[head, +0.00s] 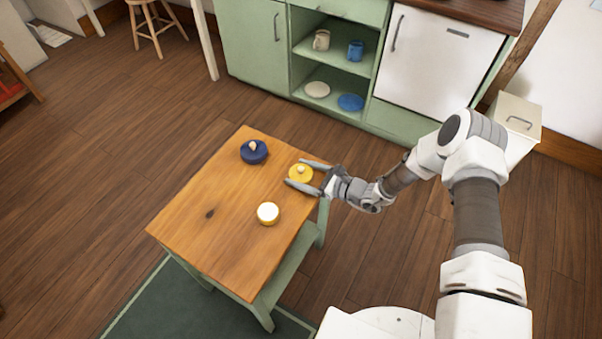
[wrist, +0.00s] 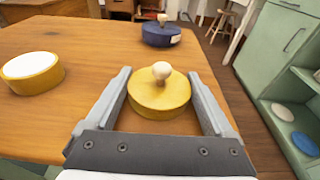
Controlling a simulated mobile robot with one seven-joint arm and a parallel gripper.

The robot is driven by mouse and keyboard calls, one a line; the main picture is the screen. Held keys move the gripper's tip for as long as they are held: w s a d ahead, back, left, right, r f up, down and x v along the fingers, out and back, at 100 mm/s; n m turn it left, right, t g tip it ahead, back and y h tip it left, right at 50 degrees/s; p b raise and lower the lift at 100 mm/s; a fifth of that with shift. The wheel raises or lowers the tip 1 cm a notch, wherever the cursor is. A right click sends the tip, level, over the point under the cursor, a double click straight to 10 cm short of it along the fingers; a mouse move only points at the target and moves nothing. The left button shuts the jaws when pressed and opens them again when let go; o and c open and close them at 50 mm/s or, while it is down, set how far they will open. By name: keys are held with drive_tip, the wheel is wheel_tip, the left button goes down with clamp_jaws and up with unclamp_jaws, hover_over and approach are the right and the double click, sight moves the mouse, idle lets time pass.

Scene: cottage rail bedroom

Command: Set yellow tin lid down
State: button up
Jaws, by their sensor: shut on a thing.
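The yellow tin lid (head: 301,174) is a round disc with a pale round knob on top. It is level, knob up, over the right side of the wooden table. My gripper (head: 302,175) reaches in from the right and is shut on the lid, one finger on each side. The wrist view shows the lid (wrist: 159,98) between the two fingers (wrist: 160,100). I cannot tell whether its underside touches the tabletop. A yellow tin (head: 268,213) with a whitish top stands on the table, apart from the lid; it is at the left in the wrist view (wrist: 32,73).
A dark blue tin with a pale knob (head: 254,152) stands near the table's far edge. The wooden tabletop (head: 215,230) is clear at its left and front. Green cabinets (head: 252,45) with mugs and plates stand behind, and a stool (head: 150,25) is at the back left.

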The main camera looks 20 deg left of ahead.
drive_tip(key=shift+f, duration=0.1)
drive_tip(key=shift+f, duration=0.15)
drive_tip(key=o, duration=1.1)
drive_tip(key=shift+c, duration=0.2)
drive_tip(key=shift+r, duration=0.35)
drive_tip(key=p+v, duration=0.1)
drive_tip(key=v, duration=1.1)
